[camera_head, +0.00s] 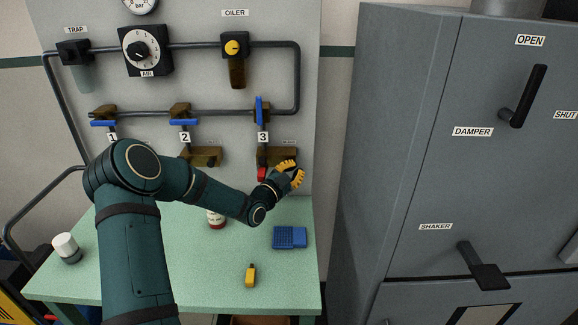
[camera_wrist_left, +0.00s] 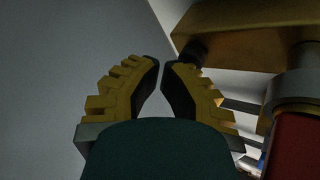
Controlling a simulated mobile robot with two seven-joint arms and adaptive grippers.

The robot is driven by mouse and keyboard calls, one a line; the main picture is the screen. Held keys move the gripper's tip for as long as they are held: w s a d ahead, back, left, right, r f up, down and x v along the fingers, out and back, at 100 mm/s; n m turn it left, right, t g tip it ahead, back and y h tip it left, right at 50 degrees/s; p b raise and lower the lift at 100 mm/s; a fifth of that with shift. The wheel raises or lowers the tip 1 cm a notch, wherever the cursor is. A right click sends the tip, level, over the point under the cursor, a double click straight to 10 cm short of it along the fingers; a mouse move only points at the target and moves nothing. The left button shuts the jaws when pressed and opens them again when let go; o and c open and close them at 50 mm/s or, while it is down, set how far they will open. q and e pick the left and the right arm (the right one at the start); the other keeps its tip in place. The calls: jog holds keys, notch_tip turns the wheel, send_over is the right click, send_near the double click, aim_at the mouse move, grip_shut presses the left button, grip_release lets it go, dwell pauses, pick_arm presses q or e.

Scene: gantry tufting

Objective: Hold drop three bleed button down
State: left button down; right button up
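Drop three is on the wall panel under the label 3 (camera_head: 263,137). Its blue lever (camera_head: 259,110) stands upright, in line with the pipe. Below is its brass block (camera_head: 272,156), with a red part (camera_head: 262,174) hanging under the left end. My left gripper (camera_head: 297,170) is at the block's right end, its yellow fingers nearly together with nothing between them.
Drops one and two (camera_head: 181,121) are to the left, their blue levers lying level. A green bench (camera_head: 200,285) below carries a blue box (camera_head: 290,237), a yellow item (camera_head: 250,275) and a white-topped jar (camera_head: 66,247). A grey cabinet (camera_head: 400,130) stands close on the right.

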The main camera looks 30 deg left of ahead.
pick_arm(q)
jog(key=shift+s, duration=0.1)
dwell(0.3)
jog(key=shift+s+d+b, duration=0.4)
jog(key=shift+s+d, duration=0.1)
jog(key=shift+s, duration=0.2)
jog(key=shift+s+d+b, duration=0.25)
jog(key=shift+s+d, duration=0.2)
jog(key=shift+s, duration=0.25)
jog(key=shift+s+d+b, duration=0.25)
jog(key=shift+s+d, duration=0.15)
jog(key=shift+s, duration=0.35)
jog(key=shift+s+d+b, duration=0.25)
jog(key=shift+s+d, duration=0.2)
jog(key=shift+s, duration=0.25)
